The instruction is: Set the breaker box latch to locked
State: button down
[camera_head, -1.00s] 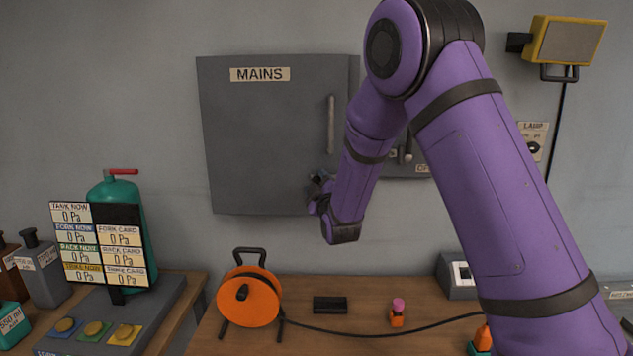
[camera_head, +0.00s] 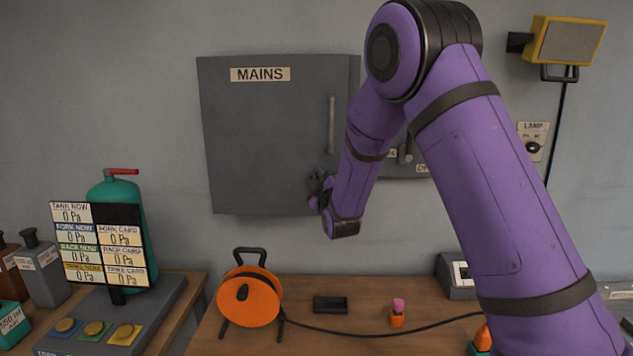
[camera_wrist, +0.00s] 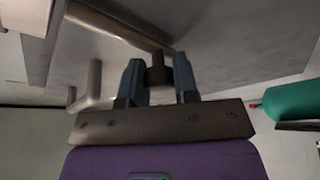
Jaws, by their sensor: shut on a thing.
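The grey breaker box marked MAINS (camera_head: 265,130) hangs on the wall with its door closed. My gripper (camera_head: 318,183) is at the lower right of the door. In the wrist view my gripper (camera_wrist: 158,72) has its two blue-grey fingers on either side of a short dark round knob (camera_wrist: 157,76), which looks like the box latch. The fingers are shut on it. In the head view my gripper and wrist cover the latch, so I cannot read its setting.
A vertical door handle (camera_head: 331,125) stands out above my gripper. A small lever (camera_head: 405,150) is right of the door, partly behind my arm. Below are an orange cable reel (camera_head: 249,298), a black tray (camera_head: 330,304) and a green tank (camera_head: 128,215) at left.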

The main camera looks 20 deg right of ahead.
jog(key=shift+s+d, duration=0.25)
jog(key=shift+d, duration=0.45)
jog(key=shift+s+d, duration=0.2)
jog(key=shift+d, duration=0.45)
jog(key=c, duration=0.9)
grip_release()
jog(key=shift+d, duration=0.15)
jog(key=shift+o, duration=0.2)
jog(key=v, duration=1.1)
